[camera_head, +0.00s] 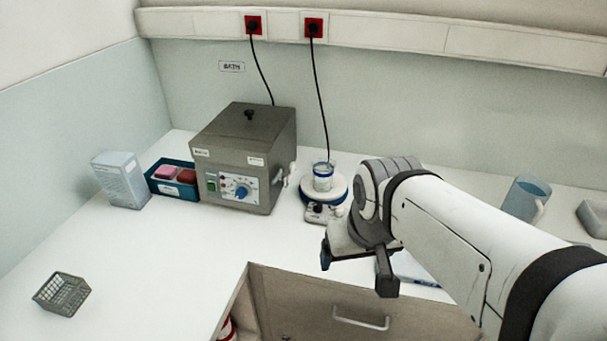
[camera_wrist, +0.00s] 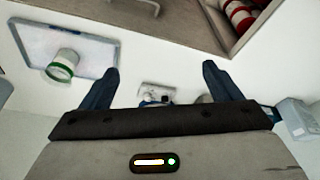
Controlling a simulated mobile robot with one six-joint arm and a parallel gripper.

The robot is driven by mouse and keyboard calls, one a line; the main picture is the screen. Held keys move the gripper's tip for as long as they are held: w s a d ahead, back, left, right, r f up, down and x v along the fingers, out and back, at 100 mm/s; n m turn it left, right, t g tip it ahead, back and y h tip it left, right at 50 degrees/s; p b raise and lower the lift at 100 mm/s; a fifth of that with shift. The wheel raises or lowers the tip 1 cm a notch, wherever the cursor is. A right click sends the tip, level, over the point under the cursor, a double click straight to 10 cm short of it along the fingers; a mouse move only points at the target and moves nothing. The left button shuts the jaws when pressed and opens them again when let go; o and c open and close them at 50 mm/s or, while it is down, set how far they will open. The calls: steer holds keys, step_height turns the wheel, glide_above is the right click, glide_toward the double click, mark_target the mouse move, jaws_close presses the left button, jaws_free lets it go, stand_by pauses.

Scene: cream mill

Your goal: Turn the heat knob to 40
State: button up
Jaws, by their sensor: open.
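A hot plate stirrer (camera_head: 311,195) stands on the bench in the head view, with a beaker with a blue band (camera_head: 323,177) on top. Its front panel has small knobs (camera_head: 318,207); their markings are too small to read. A grey bath (camera_head: 233,150) to its left has a blue knob (camera_head: 237,190) on a white dial; its setting is unreadable. My gripper (camera_head: 357,270) is open and empty, in front of the stirrer and apart from it. In the wrist view, a small panel with a dark knob (camera_wrist: 155,96) shows between the open fingers, partly hidden by the gripper body.
A white box (camera_head: 120,180) and a blue tray (camera_head: 163,189) with pink and red pieces stand left of the bath. A wire basket (camera_head: 61,293) is at front left. A white tray (camera_wrist: 92,48) holds a green-banded beaker (camera_wrist: 63,64).

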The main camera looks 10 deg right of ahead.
mark_target(318, 205)
steer(key=w+f+b, duration=0.1)
steer(key=w, duration=0.4)
steer(key=w+f+n+b, duration=0.1)
steer(key=w+b, duration=0.1)
steer(key=w, duration=0.3)
steer(key=w+f+n+y+b, duration=0.1)
steer(key=w, duration=0.4)
steer(key=shift+f, duration=0.15)
steer(key=c, duration=0.7)
steer(key=w+f+b, duration=0.1)
steer(key=w+f, duration=0.1)
steer(key=w, duration=0.2)
steer(key=w+d+f+n+b, duration=0.1)
steer(key=w+f, duration=0.1)
steer(key=w, duration=0.2)
steer(key=w+f+n+t+b, duration=0.1)
steer(key=w+f, duration=0.1)
steer(key=w, duration=0.3)
steer(key=shift+w+d+y, duration=0.1)
steer(key=shift+d+y, duration=0.2)
steer(key=shift+c, duration=0.4)
steer(key=shift+w+f, duration=0.4)
steer(key=shift+f, duration=0.15)
steer(key=x, duration=0.6)
steer(key=shift+w+f, duration=0.2)
steer(key=shift+f, duration=0.2)
steer(key=c, duration=1)
